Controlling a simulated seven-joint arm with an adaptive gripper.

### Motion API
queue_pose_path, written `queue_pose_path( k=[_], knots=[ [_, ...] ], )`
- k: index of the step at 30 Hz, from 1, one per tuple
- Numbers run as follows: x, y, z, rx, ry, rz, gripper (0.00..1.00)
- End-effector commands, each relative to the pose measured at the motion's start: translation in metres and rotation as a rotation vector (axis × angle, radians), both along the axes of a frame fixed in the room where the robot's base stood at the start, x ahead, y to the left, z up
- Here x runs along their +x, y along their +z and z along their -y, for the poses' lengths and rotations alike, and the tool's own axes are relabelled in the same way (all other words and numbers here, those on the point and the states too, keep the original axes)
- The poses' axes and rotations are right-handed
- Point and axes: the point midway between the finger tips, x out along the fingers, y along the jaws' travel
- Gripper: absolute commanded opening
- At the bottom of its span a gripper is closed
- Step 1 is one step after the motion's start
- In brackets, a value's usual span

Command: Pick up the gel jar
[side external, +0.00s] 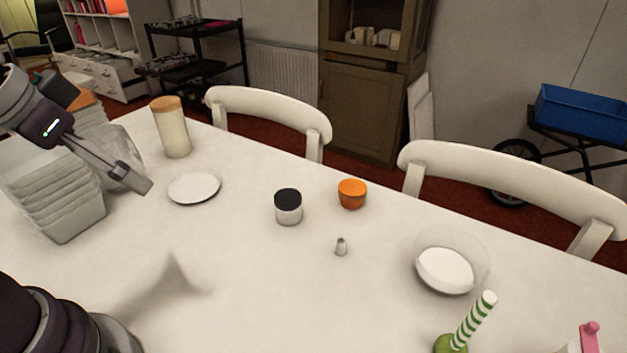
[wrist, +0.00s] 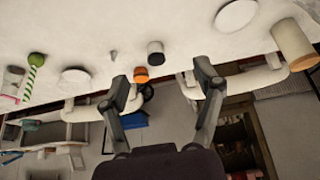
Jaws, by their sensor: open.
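A small white jar with a black lid (side external: 288,207) stands upright on the white table; it looks like the gel jar. It also shows in the wrist view (wrist: 155,55), beyond the gap between my fingers. A small orange pot (side external: 352,195) stands just right of it, and the wrist view shows it too (wrist: 141,75). My gripper (side external: 138,180) is at the left in the side view, above the table and left of the white plate. In the wrist view my gripper (wrist: 163,78) has its two fingers wide apart with nothing between them. It is well away from the jar.
A round white plate (side external: 194,187) lies between my gripper and the jar. A tall cream canister (side external: 171,132) and a stack of containers (side external: 55,205) stand at the left. A small metal nozzle (side external: 341,247), a clear bowl (side external: 447,268) and a green-striped stick (side external: 474,320) are to the right.

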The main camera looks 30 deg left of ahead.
Motion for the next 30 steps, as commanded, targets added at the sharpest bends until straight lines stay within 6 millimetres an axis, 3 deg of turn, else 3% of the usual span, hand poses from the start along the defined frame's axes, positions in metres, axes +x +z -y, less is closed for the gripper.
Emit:
queue_pose_path(
  k=[10, 13, 17, 20, 24, 30],
  knots=[
    [0.0, 0.0, 0.0, 0.0, -0.001, 0.0, 0.81],
    [0.01, 0.002, 0.001, 0.006, -0.023, -0.012, 0.81],
    [0.053, 0.001, 0.005, 0.023, -0.118, -0.045, 0.81],
    [0.097, -0.012, 0.008, 0.033, -0.21, -0.066, 0.81],
    [0.149, -0.05, 0.011, 0.033, -0.328, -0.088, 0.81],
    [0.186, -0.1, 0.014, 0.024, -0.428, -0.097, 0.81]
  ],
)
